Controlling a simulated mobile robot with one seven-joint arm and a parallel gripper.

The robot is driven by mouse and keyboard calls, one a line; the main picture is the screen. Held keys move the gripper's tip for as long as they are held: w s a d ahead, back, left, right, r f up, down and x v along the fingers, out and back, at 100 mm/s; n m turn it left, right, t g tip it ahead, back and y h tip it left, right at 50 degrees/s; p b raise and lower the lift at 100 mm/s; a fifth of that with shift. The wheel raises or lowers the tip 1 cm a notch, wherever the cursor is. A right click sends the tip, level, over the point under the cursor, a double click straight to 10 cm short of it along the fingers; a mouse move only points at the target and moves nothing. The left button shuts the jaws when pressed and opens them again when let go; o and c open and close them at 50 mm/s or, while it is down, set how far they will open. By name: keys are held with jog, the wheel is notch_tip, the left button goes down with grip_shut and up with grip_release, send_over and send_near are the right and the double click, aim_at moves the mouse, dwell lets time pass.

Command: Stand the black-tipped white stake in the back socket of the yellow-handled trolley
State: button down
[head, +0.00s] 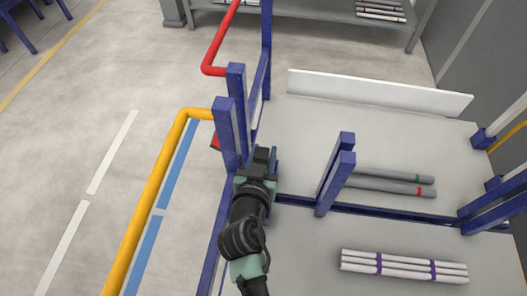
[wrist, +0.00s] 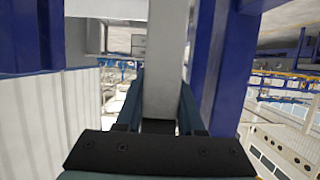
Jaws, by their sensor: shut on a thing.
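My gripper (head: 262,160) is low beside two blue uprights at the left edge of the decks. In the wrist view my gripper (wrist: 160,108) is shut on a pale, square-section stake (wrist: 166,60) with a dark lower end (wrist: 158,126). The stake runs up between the fingers. I cannot make it out in the head view. The yellow handle (head: 155,190) belongs to the nearer blue-framed trolley, whose grey deck (head: 310,245) lies at the bottom. I cannot see its back socket clearly, nor whether the stake touches it.
Blue uprights (head: 225,130) stand close to the gripper, and another pair (head: 335,175) stands mid-deck. Purple-banded white pipes (head: 404,266) lie on the near deck. Grey pipes (head: 390,181) and a white board (head: 380,93) lie beyond. A red handle (head: 219,45) rises behind.

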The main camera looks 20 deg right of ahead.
jog(key=shift+f+b, duration=2.6)
jog(key=shift+f, duration=0.15)
jog(key=c, duration=0.5)
grip_release()
jog(key=shift+o, duration=0.3)
jog(key=shift+f, duration=0.1)
jog(key=v, duration=1.3)
